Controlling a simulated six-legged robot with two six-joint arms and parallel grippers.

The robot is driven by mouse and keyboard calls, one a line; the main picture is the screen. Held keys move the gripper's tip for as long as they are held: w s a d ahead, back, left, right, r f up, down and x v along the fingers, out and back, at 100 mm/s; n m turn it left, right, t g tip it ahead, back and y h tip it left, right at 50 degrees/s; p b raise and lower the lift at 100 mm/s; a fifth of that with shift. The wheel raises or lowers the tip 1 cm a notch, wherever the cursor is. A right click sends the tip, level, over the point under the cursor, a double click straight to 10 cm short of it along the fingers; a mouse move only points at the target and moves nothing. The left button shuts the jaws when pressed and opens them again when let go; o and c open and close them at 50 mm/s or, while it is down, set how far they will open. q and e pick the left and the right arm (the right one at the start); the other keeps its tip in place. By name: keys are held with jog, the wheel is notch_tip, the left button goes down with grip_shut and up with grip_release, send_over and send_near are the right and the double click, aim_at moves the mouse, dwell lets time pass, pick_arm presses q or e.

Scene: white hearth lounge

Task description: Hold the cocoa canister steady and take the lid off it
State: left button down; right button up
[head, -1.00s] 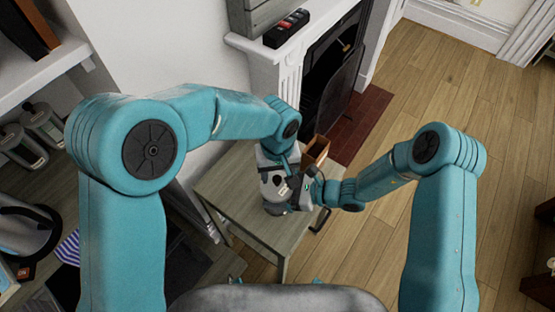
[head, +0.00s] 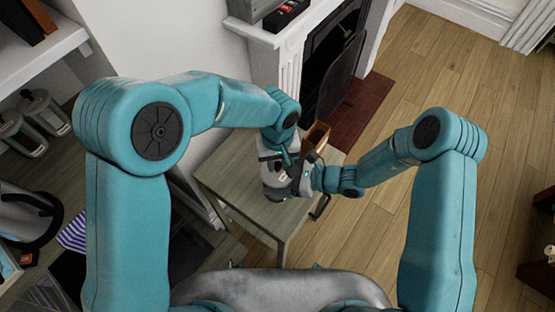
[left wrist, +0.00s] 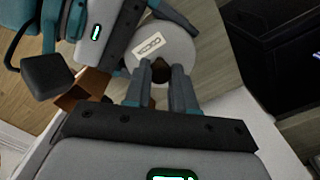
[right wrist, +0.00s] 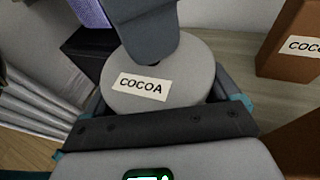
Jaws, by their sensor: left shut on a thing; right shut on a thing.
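The cocoa canister is round and pale grey. Its lid (right wrist: 185,70), with a white COCOA label, fills the middle of the right wrist view. It also shows in the left wrist view (left wrist: 178,42), with a dark knob at its centre. My left gripper (left wrist: 161,72) is shut on that knob from above. My right gripper (right wrist: 165,100) is shut around the canister, one finger on each side. I see no gap between lid and canister, but the seam is mostly hidden. In the head view both grippers meet over the table (head: 235,170) and largely cover the canister.
A brown box (right wrist: 292,42) with a partly visible label stands beside the canister; a brown open box (head: 317,135) shows behind the grippers in the head view. The white fireplace (head: 285,60) stands behind the table. The table's left part is bare.

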aim_at(277, 165)
pick_arm(q)
jog(key=shift+r, duration=0.25)
jog(key=shift+r, duration=0.9)
jog(key=shift+r, duration=2)
pick_arm(e)
jog(key=o, duration=1.2)
jog(key=shift+o, duration=0.2)
